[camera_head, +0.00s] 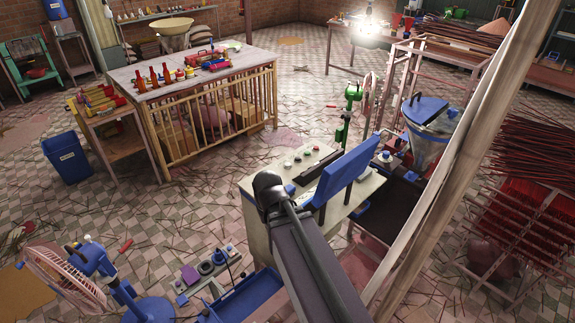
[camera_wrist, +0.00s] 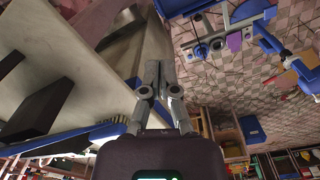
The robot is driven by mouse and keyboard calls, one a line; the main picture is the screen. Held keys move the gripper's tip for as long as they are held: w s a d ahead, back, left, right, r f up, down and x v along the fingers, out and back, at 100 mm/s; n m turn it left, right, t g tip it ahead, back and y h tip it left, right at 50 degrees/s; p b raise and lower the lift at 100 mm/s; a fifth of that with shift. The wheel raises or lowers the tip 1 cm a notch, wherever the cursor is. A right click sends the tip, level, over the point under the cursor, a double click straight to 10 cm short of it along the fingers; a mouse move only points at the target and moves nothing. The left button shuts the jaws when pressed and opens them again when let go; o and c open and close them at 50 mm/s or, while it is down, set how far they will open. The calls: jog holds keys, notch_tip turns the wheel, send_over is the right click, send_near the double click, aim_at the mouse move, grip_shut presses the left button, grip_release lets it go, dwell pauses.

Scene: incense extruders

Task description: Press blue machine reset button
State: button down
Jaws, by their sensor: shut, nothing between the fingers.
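The blue machine (camera_head: 345,170) stands right of centre in the head view, with a cream cabinet (camera_head: 258,208) and a blue upright panel. A row of small round buttons (camera_head: 307,153), green, pale and reddish, sits on the cabinet's top. I cannot tell which is the reset button. My arm crosses in front of the cabinet and hides part of it. My gripper (camera_wrist: 157,80) shows in the wrist view, shut and empty, beside the machine's pale surface (camera_wrist: 70,45). In the head view I cannot make it out. No button shows clearly in the wrist view.
A wooden post (camera_head: 470,150) stands close to the machine's right. A blue fan (camera_head: 80,275) and a blue bench with small parts (camera_head: 240,300) are at front left. A worktable (camera_head: 140,92) with bottles is behind. Tiled floor between is littered with sticks.

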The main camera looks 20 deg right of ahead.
aim_at(290, 163)
jog(key=w+d+r+t+h+p, duration=0.1)
jog(key=w+d, duration=0.2)
jog(key=w, duration=0.3)
jog(key=w+d+r+m+t+h+p, duration=0.1)
jog(key=w+d+r, duration=0.1)
jog(key=w, duration=0.4)
jog(key=w+d+r+t+h+p, duration=0.1)
jog(key=w+d+r+h, duration=0.1)
jog(key=w+d, duration=0.3)
jog(key=shift+w+r+m, duration=0.2)
jog(key=shift+w+m, duration=0.1)
jog(key=shift+w, duration=0.35)
jog(key=w+d+r+t+h, duration=0.1)
jog(key=w+d+r, duration=0.1)
jog(key=w, duration=0.3)
jog(key=w+d+r+t+h+p, duration=0.1)
jog(key=w+d+r+h, duration=0.1)
jog(key=w+d, duration=0.2)
jog(key=shift+w+d+r, duration=0.15)
jog(key=shift+w+r, duration=0.2)
jog(key=shift+w, duration=0.5)
jog(key=shift+f, duration=0.25)
notch_tip(290, 163, down, 8)
jog(key=b, duration=0.8)
jog(key=shift+f, duration=0.1)
jog(key=shift+f+b, duration=0.1)
jog(key=shift+b, duration=0.25)
